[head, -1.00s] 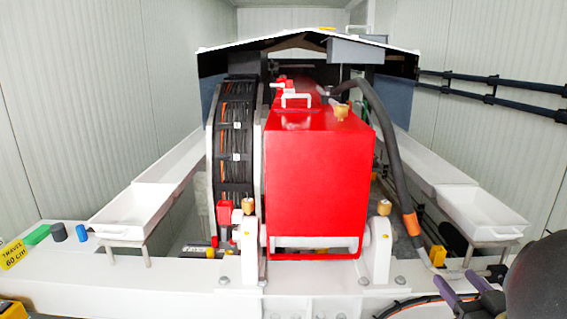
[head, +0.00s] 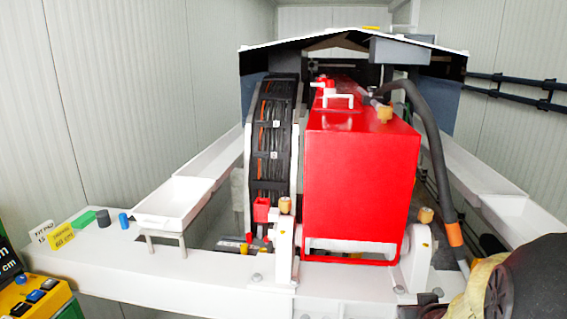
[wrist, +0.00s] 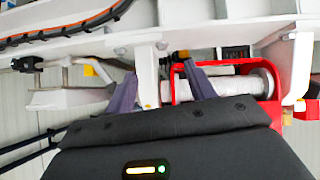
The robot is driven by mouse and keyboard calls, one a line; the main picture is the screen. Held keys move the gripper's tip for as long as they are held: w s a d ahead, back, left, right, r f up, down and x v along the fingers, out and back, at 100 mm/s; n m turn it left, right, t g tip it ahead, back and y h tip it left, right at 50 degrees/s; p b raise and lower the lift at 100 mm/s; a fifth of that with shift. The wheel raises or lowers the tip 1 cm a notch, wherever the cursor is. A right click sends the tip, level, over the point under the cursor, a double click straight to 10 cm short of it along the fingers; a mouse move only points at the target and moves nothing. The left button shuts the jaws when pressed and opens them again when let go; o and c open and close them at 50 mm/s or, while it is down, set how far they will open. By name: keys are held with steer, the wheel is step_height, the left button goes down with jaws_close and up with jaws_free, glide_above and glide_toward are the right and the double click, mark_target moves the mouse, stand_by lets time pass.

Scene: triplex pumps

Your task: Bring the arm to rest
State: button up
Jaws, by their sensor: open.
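My gripper (wrist: 160,70) shows in the wrist view with its two purple fingers wide apart and nothing between them. Beyond the fingers are a white bracket and the red machine's lower part with a white cylinder (wrist: 233,85). In the head view, a black rounded part of my arm (head: 528,285) fills the lower right corner, in front of the white beam. The gripper's fingers are not visible there.
The red pump housing (head: 360,180) stands in the middle beside a black cable wheel (head: 274,140). A thick grey hose (head: 432,140) hangs at its right. A white tray (head: 175,203) sits at left. A yellow button box (head: 35,297) is at lower left.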

steer(key=s+a+f+n+g+y, duration=0.1)
steer(key=s+a+f+g, duration=0.2)
steer(key=a, duration=0.6)
steer(key=s+a+f+n+g+y, duration=0.1)
steer(key=s+a+f+g+y, duration=0.1)
steer(key=a, duration=0.7)
steer(key=shift+s+a+f+g, duration=0.15)
steer(key=shift+s+f+g, duration=0.6)
steer(key=shift+s+g, duration=0.45)
